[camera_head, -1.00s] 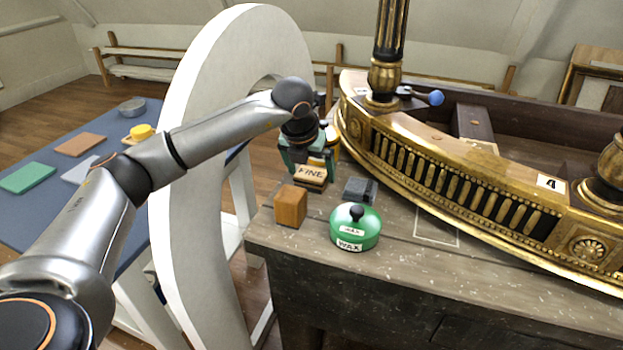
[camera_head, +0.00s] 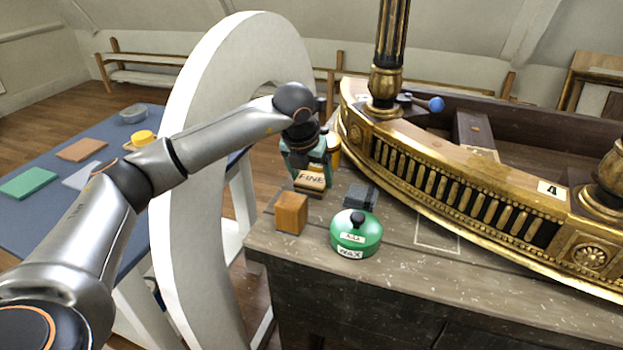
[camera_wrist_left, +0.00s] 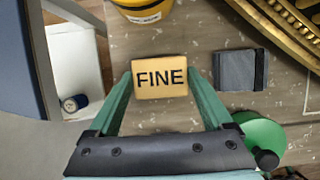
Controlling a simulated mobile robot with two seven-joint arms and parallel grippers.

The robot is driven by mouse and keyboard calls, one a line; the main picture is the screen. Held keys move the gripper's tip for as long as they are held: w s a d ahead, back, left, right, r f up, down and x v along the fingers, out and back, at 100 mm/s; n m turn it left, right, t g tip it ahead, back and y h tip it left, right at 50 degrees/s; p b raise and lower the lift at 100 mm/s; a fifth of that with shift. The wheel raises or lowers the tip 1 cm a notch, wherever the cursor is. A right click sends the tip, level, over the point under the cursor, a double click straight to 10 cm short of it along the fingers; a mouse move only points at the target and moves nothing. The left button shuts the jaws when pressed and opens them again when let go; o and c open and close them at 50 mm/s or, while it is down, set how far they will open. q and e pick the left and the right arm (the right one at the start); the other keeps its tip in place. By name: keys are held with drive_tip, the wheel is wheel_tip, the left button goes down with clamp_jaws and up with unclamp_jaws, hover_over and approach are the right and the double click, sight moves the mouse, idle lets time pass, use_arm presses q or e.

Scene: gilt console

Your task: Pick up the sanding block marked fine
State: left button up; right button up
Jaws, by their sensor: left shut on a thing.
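The sanding block marked FINE (camera_head: 312,181) is a tan block with dark lettering, at the far left of the wooden bench. In the left wrist view the block (camera_wrist_left: 160,78) sits between the green fingers with its label facing the camera. My left gripper (camera_head: 309,172) reaches down from above and is shut on this block, a finger at each side. I cannot tell whether the block is clear of the bench top. My right gripper is in neither view.
An orange-brown wooden block (camera_head: 291,213), a green wax tin (camera_head: 356,236) and a grey block (camera_head: 360,195) stand close by. A yellow container (camera_wrist_left: 142,9) is just behind. The gilt console (camera_head: 470,190) borders the right. A white ring-shaped piece (camera_head: 190,240) rises left of the bench.

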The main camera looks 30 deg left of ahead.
sight(315, 175)
use_arm(q)
wheel_tip(315, 175, up, 3)
drive_tip(key=shift+r, duration=0.15)
drive_tip(key=s+d+r, duration=0.6)
drive_tip(key=s+r, duration=0.3)
drive_tip(key=s, duration=0.3)
drive_tip(key=shift+s+d+r, duration=0.2)
drive_tip(key=shift+s+r, duration=0.05)
drive_tip(key=o, duration=0.8)
drive_tip(key=c, duration=0.6)
